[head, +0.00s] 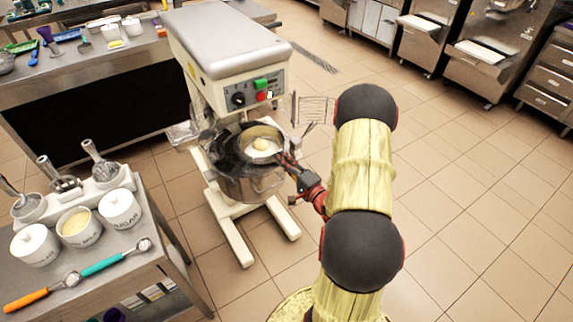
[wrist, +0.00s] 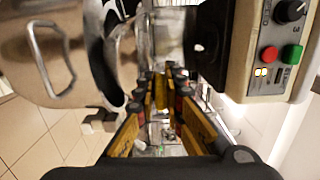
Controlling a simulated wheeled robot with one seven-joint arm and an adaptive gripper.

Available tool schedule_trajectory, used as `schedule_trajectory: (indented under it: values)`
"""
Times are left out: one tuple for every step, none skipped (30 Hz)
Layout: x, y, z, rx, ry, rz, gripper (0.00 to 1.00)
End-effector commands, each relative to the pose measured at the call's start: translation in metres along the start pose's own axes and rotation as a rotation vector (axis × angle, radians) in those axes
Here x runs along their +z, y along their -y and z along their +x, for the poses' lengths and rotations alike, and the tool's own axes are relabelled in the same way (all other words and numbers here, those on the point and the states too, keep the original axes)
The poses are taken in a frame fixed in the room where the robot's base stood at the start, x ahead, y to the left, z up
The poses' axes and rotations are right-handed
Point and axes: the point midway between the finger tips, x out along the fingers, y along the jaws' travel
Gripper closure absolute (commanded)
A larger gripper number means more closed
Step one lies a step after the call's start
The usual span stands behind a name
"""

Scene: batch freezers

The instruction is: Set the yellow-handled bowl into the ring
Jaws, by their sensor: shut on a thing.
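My gripper (head: 291,166) is at the right rim of the mixer's bowl area in the head view. In the wrist view my gripper (wrist: 161,92) is shut on the yellow handle (wrist: 160,80). The yellow-handled bowl (head: 264,147) shows a pale inside with a round yellowish lump. It sits at the mouth of a larger steel pot (head: 250,187) under the mixer head. A dark ring (wrist: 107,45) shows beside the steel in the wrist view. I cannot tell whether the bowl is seated in the ring or just above it.
The mixer's head (head: 225,45) and control panel (head: 258,95) stand close above. A wire guard (head: 312,108) sticks out to the right. A steel table (head: 95,235) with tubs and scoops is at left. Open tiled floor lies to the right.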

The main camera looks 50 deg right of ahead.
Motion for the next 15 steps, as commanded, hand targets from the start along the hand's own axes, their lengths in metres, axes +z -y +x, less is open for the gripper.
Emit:
schedule_trajectory:
  values:
    - [0.0,0.002,0.005,-0.005,0.001,-0.003,1.0]
    - [0.0,0.002,0.007,-0.005,0.001,-0.003,1.0]
    - [0.001,0.002,0.01,-0.005,0.001,-0.003,1.0]
    - [0.001,0.002,0.012,-0.005,0.002,-0.003,1.0]
    - [0.002,0.002,0.014,-0.005,0.002,-0.004,1.0]
    - [0.002,0.002,0.017,-0.005,0.001,-0.004,1.0]
    - [0.002,0.002,0.02,-0.005,0.001,-0.004,1.0]
    - [0.002,0.002,0.022,-0.005,0.0,-0.003,1.0]
    - [0.003,0.002,0.025,-0.005,0.001,-0.004,1.0]
    - [0.003,0.002,0.027,-0.005,0.001,-0.004,1.0]
    - [0.003,0.002,0.029,-0.005,0.002,-0.003,1.0]
    - [0.003,0.002,0.032,-0.006,0.001,-0.003,1.0]
    - [0.003,0.002,0.035,-0.006,0.001,-0.003,1.0]
    - [0.004,0.001,0.037,-0.006,0.0,-0.003,1.0]
    - [0.004,0.001,0.04,-0.006,0.001,-0.003,1.0]
